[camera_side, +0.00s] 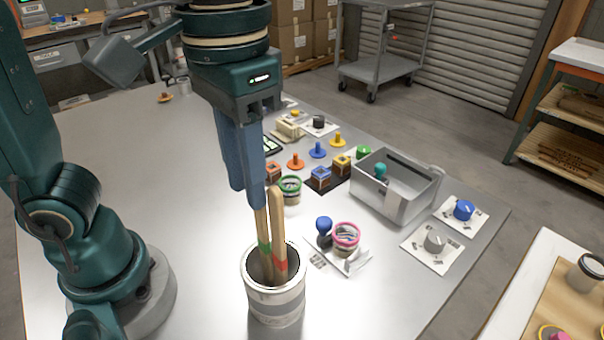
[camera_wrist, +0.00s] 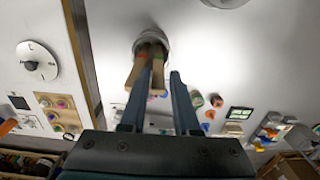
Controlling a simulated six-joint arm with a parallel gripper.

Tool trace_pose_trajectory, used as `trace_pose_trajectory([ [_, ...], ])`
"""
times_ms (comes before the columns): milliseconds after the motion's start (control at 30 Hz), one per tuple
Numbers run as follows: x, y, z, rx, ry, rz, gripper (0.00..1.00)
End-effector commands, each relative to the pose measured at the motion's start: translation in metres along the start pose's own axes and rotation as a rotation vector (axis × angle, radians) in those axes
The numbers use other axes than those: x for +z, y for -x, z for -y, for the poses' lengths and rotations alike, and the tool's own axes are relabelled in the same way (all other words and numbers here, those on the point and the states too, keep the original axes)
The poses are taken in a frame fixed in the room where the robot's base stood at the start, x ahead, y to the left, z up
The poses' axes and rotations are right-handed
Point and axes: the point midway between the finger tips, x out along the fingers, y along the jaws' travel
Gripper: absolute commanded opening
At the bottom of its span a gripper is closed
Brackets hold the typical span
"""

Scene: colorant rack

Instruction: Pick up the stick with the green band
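The stick with the green band (camera_side: 263,232) stands in a white pot (camera_side: 275,305), leaning slightly. A second stick with a red band (camera_side: 278,230) stands close at its right in the side view. My gripper (camera_side: 255,200) points down over the pot, its blue fingers at the upper end of the green-banded stick. In the wrist view, my gripper (camera_wrist: 168,72) is open, with a gap between the fingers. The left finger overlaps the green-banded stick (camera_wrist: 158,55); the red-banded stick (camera_wrist: 137,75) is to its left. I cannot tell whether a finger touches either stick.
A pink-rimmed jar (camera_side: 346,237) and a blue-knobbed stamp (camera_side: 324,228) stand right of the pot. A grey metal bin (camera_side: 400,200), knob plates and coloured pegs lie farther back.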

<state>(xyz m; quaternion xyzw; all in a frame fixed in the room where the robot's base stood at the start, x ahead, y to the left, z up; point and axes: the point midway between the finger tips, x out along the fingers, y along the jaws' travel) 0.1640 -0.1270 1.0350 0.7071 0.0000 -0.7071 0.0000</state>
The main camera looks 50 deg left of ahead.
Motion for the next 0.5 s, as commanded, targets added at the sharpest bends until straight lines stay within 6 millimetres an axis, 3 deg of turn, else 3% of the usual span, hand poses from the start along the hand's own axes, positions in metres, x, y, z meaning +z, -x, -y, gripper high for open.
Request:
trace_pose_trajectory([
  [500,-0.008,-0.051,-0.001,-0.001,0.0,0.002,0.3],
])
